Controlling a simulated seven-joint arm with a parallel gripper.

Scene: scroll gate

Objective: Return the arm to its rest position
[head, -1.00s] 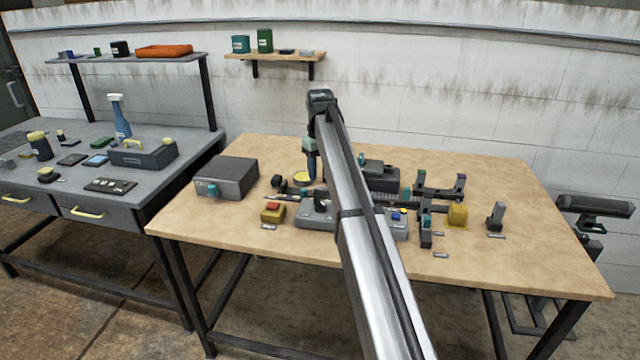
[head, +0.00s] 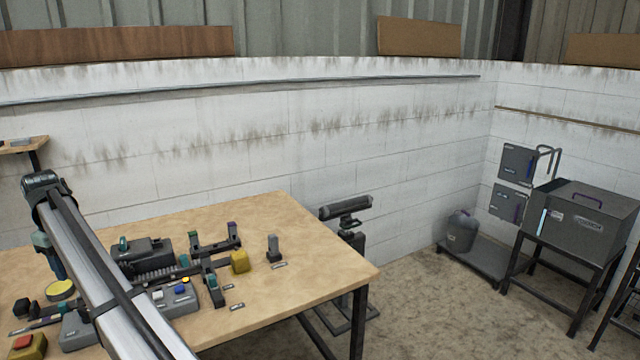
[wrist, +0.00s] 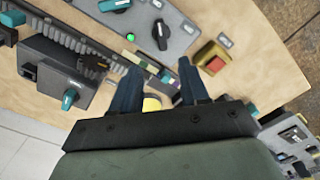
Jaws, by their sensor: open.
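My arm (head: 105,275) reaches over the wooden bench (head: 310,250) from the bottom of the head view. My gripper (wrist: 160,75) hangs pointing down over the bench's devices. In the wrist view its two dark blue fingers are apart, with nothing held between them. A yellow round thing (wrist: 152,104) shows between the fingers, below them; it also shows by the gripper in the head view (head: 60,290). The arm hides part of the bench and the devices behind it.
A grey control panel (wrist: 150,22) with a lit green lamp, a toothed rail (wrist: 75,42), a dark box with a teal knob (wrist: 62,85) and a red-topped yellow button box (wrist: 212,57) lie below the gripper. A yellow block (head: 240,262) stands farther right. The bench's right end is clear.

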